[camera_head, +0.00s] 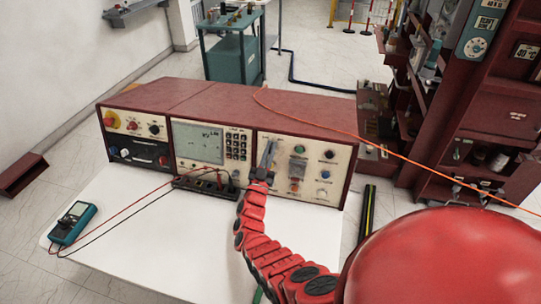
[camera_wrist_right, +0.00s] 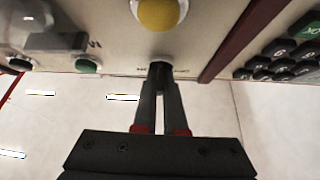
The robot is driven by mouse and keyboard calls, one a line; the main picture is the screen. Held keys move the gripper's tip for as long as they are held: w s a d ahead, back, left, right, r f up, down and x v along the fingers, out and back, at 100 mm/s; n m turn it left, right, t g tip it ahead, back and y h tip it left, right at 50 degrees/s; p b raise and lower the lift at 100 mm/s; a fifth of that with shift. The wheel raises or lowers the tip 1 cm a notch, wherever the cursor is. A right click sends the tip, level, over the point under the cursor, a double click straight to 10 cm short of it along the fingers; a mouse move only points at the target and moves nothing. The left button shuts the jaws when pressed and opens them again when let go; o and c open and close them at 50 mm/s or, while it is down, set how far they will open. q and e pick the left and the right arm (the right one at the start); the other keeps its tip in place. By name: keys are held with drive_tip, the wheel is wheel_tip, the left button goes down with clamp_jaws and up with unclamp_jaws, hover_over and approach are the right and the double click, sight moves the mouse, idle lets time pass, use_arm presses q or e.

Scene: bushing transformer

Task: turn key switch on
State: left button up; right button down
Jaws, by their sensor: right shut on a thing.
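The control console (camera_head: 215,100) stands on a white table, and its right-hand panel (camera_head: 325,160) carries knobs, buttons and lights. My right gripper (camera_head: 266,160) reaches this panel's left part from below. In the wrist view my right gripper (camera_wrist_right: 160,75) has its fingertips close together against the panel face. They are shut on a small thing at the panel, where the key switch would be. The switch itself is hidden by the fingertips, so its angle cannot be told. My left gripper is not in view.
A yellow dome light (camera_wrist_right: 158,12) and a green button (camera_wrist_right: 88,65) sit close to my fingertips. A teal multimeter (camera_head: 73,222) lies on the white table (camera_head: 150,255) at left, with leads running to the console. An orange cable (camera_head: 370,150) crosses over the right panel.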

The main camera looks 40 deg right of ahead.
drive_tip(key=m+g+b, duration=0.2)
drive_tip(key=m, duration=0.1)
drive_tip(key=m+g+h+b, duration=0.1)
drive_tip(key=m+g+b, duration=0.1)
drive_tip(key=m, duration=0.1)
drive_tip(key=m+g+h+b, duration=0.1)
drive_tip(key=m+g, duration=0.1)
drive_tip(key=m, duration=0.1)
drive_tip(key=shift+f+g+b, duration=0.3)
drive_tip(key=shift+g+b, duration=0.1)
drive_tip(key=shift+r+m+g+b, duration=0.15)
drive_tip(key=shift+m+g+b, duration=1.35)
drive_tip(key=shift+m, duration=0.5)
drive_tip(key=c, duration=1)
unclamp_jaws()
drive_tip(key=shift+r, duration=0.1)
drive_tip(key=shift+a, duration=0.1)
drive_tip(key=b+v, duration=0.3)
drive_tip(key=v, duration=1.4)
drive_tip(key=shift+s+a, duration=0.1)
drive_tip(key=shift+a, duration=0.05)
